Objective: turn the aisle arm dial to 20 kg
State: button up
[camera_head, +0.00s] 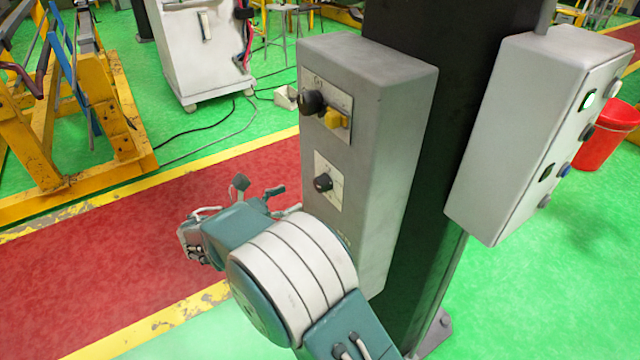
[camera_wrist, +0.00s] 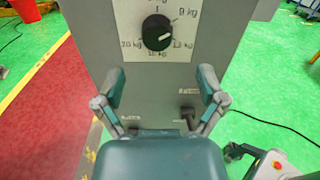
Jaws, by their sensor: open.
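A black round dial (camera_wrist: 157,32) sits on a white scale plate (camera_wrist: 127,18) in the wrist view, with kg marks around it, including 9, 13, 16 and 20 kg. Its white pointer line faces right, near the 13 kg side and away from the 20 kg mark at lower left. In the head view the grey box (camera_head: 400,140) carries an upper black knob (camera_head: 313,102) and a lower black knob (camera_head: 323,183). My gripper (camera_wrist: 162,84) is open and empty, its two fingers apart below the dial in the wrist picture, not touching it.
A yellow block (camera_head: 335,119) is beside the upper knob. A dark column (camera_head: 455,100) holds the box and a second button box (camera_head: 530,120) at right. Red aisle floor (camera_head: 100,250) lies clear at left.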

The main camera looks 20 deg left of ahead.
aim_at(317, 185)
jog(key=x, duration=0.6)
jog(key=shift+w+a+f, duration=0.15)
jog(key=shift+w, duration=0.35)
jog(key=shift+w+d, duration=0.4)
jog(key=shift+d, duration=0.25)
jog(key=shift+a, duration=0.1)
jog(key=c, duration=1.1)
